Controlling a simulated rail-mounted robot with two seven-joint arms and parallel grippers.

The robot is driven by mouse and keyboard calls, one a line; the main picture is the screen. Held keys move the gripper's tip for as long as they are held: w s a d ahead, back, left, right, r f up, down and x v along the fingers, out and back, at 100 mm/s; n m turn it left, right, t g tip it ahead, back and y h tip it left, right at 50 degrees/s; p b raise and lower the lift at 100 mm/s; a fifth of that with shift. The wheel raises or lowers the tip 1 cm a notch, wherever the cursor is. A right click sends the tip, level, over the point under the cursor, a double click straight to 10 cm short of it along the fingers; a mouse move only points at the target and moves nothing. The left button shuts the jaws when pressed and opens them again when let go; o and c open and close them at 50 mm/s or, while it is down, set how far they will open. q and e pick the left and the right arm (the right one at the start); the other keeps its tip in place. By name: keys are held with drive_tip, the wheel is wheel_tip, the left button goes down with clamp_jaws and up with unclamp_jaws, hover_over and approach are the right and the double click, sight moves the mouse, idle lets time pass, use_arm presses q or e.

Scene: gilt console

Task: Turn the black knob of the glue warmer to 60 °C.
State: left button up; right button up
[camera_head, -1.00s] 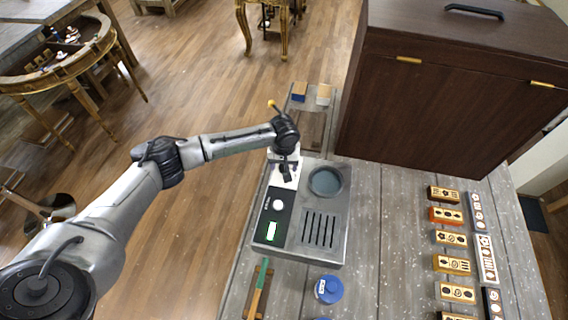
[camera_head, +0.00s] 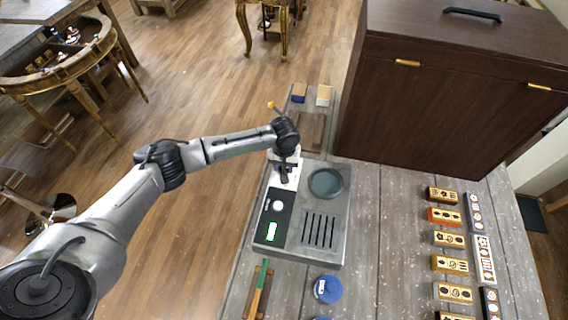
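The glue warmer (camera_head: 338,222) is a grey box on the bench with a round dark well (camera_head: 325,182), a slotted area and a black control panel (camera_head: 266,242). The panel has a round white part (camera_head: 278,206) and a small lit display (camera_head: 271,231) edged in green; its reading is too small to make out. My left gripper (camera_head: 284,178) points down over the far end of the panel. Its fingers are small and dark, and I cannot tell their gap. I cannot make out the black knob; the gripper covers that end. My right gripper is not in view.
Patterned blocks (camera_head: 446,240) line the right side. A blue round jar (camera_head: 328,289) and a green-and-wood tool (camera_head: 259,288) lie in front of the warmer. Bench between warmer and blocks is clear.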

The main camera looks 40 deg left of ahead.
use_arm(q)
drive_tip(key=m+p, duration=0.2)
drive_tip(key=shift+r+m, duration=0.2)
drive_tip(key=shift+m, duration=0.1)
drive_tip(key=shift+d+m+p, duration=0.1)
drive_tip(key=shift+m+p, duration=0.75)
drive_tip(key=shift+m, duration=0.05)
drive_tip(key=m+p, duration=0.2)
drive_tip(key=m, duration=0.2)
drive_tip(key=shift+f, duration=0.1)
drive_tip(key=m+p, duration=0.1)
drive_tip(key=m, duration=0.3)
drive_tip(key=shift+d+m, duration=0.15)
drive_tip(key=shift+m, duration=0.25)
drive_tip(key=shift+m+p, duration=0.3)
drive_tip(key=shift+m, duration=1.5)
drive_tip(key=o, duration=0.9)
drive_tip(key=shift+f, duration=0.1)
drive_tip(key=shift+o, duration=0.2)
